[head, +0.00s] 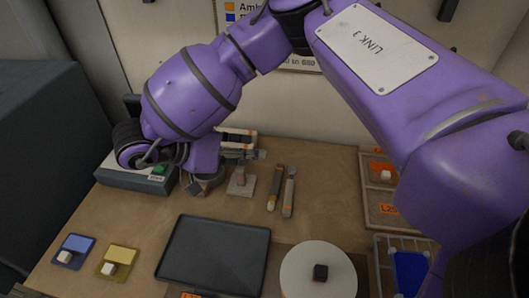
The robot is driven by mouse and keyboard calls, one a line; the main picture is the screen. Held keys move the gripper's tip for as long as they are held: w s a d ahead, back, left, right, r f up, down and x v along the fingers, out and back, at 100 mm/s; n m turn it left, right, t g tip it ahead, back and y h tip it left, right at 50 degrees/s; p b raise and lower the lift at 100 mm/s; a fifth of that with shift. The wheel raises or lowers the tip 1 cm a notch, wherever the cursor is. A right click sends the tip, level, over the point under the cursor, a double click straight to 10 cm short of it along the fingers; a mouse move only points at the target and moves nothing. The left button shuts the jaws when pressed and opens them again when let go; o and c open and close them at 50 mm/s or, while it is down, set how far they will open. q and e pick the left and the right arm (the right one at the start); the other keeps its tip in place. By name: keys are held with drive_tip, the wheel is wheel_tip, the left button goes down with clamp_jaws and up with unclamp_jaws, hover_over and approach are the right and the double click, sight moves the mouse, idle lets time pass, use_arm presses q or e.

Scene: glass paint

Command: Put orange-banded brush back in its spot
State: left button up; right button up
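My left gripper is not in view.
A dark tray (215,255) lies at the front middle, beside a round white disc (302,275) with a dark cube. Blue (76,245) and yellow (116,260) pads stand front left. A sectioned tray (373,210) is at right. A small stand (240,184) is near the gripper.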

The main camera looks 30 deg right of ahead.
drive_tip(key=shift+v, duration=1.95)
drive_tip(key=shift+s, duration=0.1)
